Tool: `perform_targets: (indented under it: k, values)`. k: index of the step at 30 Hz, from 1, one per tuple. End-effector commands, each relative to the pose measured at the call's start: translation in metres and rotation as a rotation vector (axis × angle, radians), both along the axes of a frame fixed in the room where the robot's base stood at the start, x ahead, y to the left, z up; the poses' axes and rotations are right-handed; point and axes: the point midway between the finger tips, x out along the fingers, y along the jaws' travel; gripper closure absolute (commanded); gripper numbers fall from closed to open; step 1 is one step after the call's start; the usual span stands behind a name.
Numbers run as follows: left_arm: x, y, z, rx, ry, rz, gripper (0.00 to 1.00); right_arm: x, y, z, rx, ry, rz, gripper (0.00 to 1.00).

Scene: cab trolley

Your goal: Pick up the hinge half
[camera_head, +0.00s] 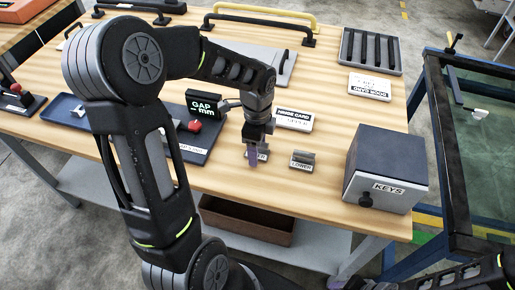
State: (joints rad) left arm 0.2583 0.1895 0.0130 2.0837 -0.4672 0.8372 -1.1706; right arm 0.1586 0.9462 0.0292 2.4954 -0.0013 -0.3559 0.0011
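A small grey metal hinge half (303,157) stands at a label reading LOWER on the wooden bench top. A second small label stands to its left, mostly hidden behind my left gripper, and its lettering is only partly readable. My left gripper (254,158) points down over this second label, close to the bench top. A purplish piece shows at its tip; I cannot tell whether it is a fingertip or a held part. The gap between the fingers is not clear. Part of my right arm shows at the bottom right, but its gripper is out of view.
A grey KEYS box (388,168) stands to the right, near the front edge. A slotted rack (371,52) and handles stand at the back. A glass-topped trolley (475,130) is at the right.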

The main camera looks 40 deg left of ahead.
Motion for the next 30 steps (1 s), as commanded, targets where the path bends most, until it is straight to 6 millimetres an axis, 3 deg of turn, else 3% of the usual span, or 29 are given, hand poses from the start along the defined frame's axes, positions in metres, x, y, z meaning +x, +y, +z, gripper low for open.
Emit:
perform_targets:
  k: [8,30]
  values:
    - [0.0002,-0.0002,0.0003,0.0,0.0,0.0,0.36,0.0,0.0,0.0,0.0,0.0,0.0,0.64]
    - [0.0002,-0.0002,0.0004,0.0,0.0,0.0,0.96,0.0,0.0,0.0,0.0,0.0,0.0,0.64]
